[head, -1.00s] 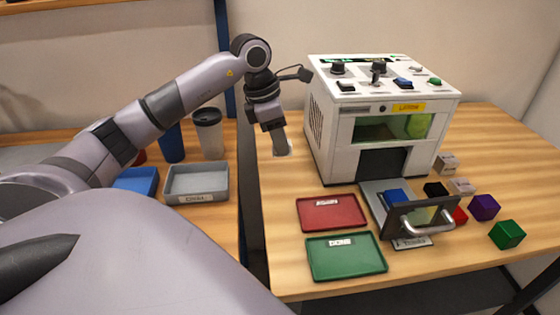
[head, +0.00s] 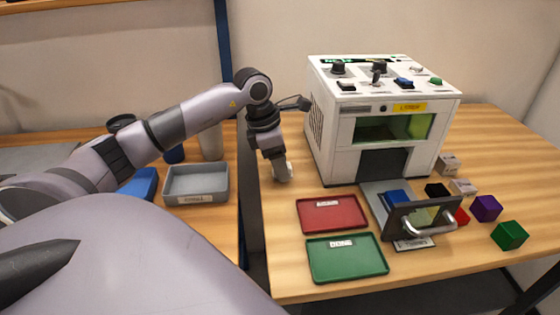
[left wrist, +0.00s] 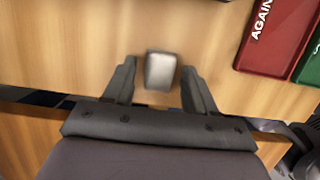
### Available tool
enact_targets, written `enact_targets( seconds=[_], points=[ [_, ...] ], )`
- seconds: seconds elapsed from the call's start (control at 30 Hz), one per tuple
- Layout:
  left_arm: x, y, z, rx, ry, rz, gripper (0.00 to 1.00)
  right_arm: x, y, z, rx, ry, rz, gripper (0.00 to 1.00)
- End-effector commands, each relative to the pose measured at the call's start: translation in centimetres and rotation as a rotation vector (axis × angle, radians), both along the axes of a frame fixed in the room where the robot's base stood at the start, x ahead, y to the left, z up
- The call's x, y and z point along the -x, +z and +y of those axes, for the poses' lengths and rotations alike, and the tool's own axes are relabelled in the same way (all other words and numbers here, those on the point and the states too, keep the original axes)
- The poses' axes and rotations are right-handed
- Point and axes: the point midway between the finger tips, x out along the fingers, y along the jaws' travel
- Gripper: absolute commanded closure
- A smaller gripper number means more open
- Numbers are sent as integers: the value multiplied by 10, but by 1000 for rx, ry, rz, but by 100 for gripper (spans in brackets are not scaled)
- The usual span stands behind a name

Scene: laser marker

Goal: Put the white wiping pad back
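The white wiping pad (left wrist: 160,71) is a small pale block between the two fingers of my left gripper (left wrist: 159,82) in the left wrist view. A gap shows on each side of it, so the fingers are open around it and not closed on it. In the head view my left gripper (head: 280,178) points down over the table's left part, left of the white machine, and the pad (head: 289,171) shows as a white patch at its fingertips. Whether the pad rests fully on the table is hard to tell.
The white laser machine (head: 322,131) stands to the right, its drawer out with a blue block (head: 396,197). A red tray (head: 333,214) and a green tray (head: 346,258) lie in front. A grey bin (head: 197,184) is on the left table, across a gap. Several small blocks lie right.

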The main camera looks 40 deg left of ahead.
Motion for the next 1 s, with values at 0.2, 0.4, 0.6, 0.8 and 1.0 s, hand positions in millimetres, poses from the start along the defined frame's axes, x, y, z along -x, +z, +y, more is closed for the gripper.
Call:
enact_targets(
  seconds=[0.2, 0.4, 0.6, 0.8, 1.0],
  points=[
    [0, 0, 0, 0, 0, 0, 44, 0, 0, 0, 0, 0, 0, 57],
    [1, 10, 2, -1, 1, -2, 44, -1, 3, 0, 0, 0, -2, 57],
    [8, 49, 8, -2, 1, -5, 44, 0, 5, 1, -2, -3, -2, 57],
    [18, 89, 16, -2, 2, -4, 44, 0, 6, 1, -3, -5, -2, 57],
    [24, 114, 19, 0, 1, -1, 44, 0, 7, 0, -1, -7, -4, 57]
  ],
)
